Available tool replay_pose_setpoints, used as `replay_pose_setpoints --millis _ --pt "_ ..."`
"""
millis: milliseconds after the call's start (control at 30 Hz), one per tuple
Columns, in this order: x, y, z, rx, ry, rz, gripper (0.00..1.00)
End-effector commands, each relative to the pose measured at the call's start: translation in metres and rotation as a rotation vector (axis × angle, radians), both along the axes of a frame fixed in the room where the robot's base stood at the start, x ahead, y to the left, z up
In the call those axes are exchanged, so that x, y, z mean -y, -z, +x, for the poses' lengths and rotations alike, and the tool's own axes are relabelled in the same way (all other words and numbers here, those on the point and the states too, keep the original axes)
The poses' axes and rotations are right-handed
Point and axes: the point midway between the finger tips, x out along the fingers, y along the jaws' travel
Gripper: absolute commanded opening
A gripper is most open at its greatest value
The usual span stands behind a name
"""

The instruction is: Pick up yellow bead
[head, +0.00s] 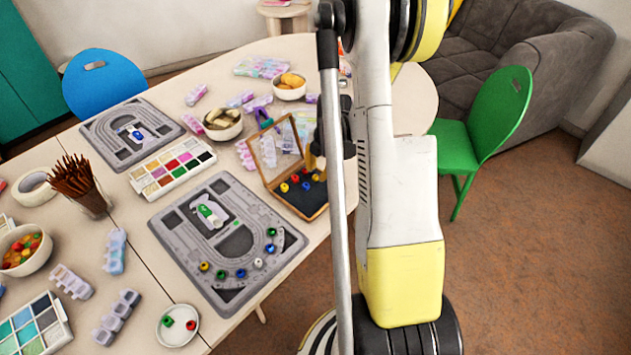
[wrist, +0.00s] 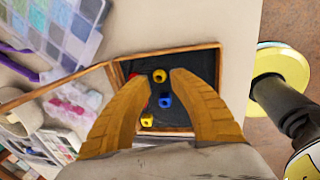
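A yellow bead (wrist: 159,75) lies on the dark lining of an open wooden box (wrist: 116,74). In the wrist view it shows between the tips of my open, empty gripper (wrist: 160,80); I cannot tell the height gap. A second yellow bead (wrist: 146,120) lies lower, between the fingers. A blue bead (wrist: 165,100) sits between the two. Red beads there are partly hidden by the left finger. In the head view the box (head: 318,212) stands at the table's right edge, with a yellow bead (head: 295,178) visible. My arm hides most of the gripper there.
The box's raised glass lid (head: 265,150) leans up on its left side. A grey bead board (head: 180,240) with several beads, including a yellow one (head: 204,266), lies to the left. A paint palette (head: 172,168) and bowls stand beyond. A green chair (head: 490,120) stands right of the table.

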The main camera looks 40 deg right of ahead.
Motion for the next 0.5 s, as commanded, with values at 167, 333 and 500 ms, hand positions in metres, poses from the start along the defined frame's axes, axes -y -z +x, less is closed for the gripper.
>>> replay_pose_setpoints --millis 167,333,500 --pt "-0.001 0.029 0.005 0.0 0.0 0.0 0.25" --pt "-0.001 0.029 0.005 0.0 0.0 0.0 0.25" --pt "-0.001 0.028 0.005 0.0 0.0 0.0 0.04"
